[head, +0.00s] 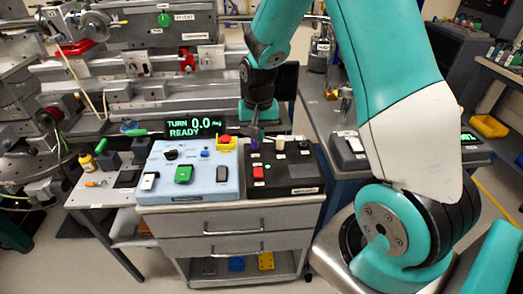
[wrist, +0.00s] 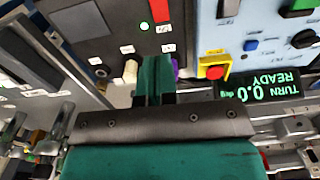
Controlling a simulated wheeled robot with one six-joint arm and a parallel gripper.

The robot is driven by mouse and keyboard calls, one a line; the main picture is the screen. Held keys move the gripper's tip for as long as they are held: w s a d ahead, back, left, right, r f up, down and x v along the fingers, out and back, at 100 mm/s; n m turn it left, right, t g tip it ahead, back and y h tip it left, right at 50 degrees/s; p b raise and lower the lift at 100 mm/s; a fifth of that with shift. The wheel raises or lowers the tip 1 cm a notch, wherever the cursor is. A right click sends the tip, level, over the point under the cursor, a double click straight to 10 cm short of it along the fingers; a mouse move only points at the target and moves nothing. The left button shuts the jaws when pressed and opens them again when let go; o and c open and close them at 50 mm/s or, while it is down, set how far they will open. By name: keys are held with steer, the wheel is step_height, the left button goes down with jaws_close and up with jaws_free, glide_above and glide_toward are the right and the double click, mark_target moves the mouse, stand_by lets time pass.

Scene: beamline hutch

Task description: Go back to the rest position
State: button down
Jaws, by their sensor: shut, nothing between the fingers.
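My gripper (head: 256,128) hangs at the end of my teal arm, above the back edge of the dark control box (head: 308,172). In the wrist view my gripper (wrist: 154,75) shows its teal fingers together, with nothing between them. A purple knob (wrist: 175,68) shows just beside the fingers, partly hidden by them. I cannot tell whether they touch it. A pale knob (wrist: 130,70) is on the other side of the fingers.
A light blue control box (head: 190,188) with a red-and-yellow stop button (head: 226,141) stands on the drawer cabinet (head: 232,220). Behind it a display (head: 194,127) reads "TURN 0.0" and "READY". Beamline rails and fittings crowd the back. Another bench is at right.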

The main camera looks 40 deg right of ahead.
steer(key=shift+r, duration=1.35)
steer(key=s+a+r+n+y, duration=0.1)
steer(key=s+a+r+n, duration=0.35)
steer(key=a, duration=0.35)
steer(key=s+a+r+n+y, duration=0.1)
steer(key=s+a+r+n, duration=0.2)
steer(key=s+a+r, duration=0.3)
steer(key=s+a+r+n+y, duration=0.2)
steer(key=s+a+n, duration=0.4)
steer(key=s, duration=0.5)
steer(key=shift+s+a+r, duration=0.2)
steer(key=shift+a+r, duration=0.6)
steer(key=shift+r, duration=0.05)
steer(key=shift+w, duration=0.15)
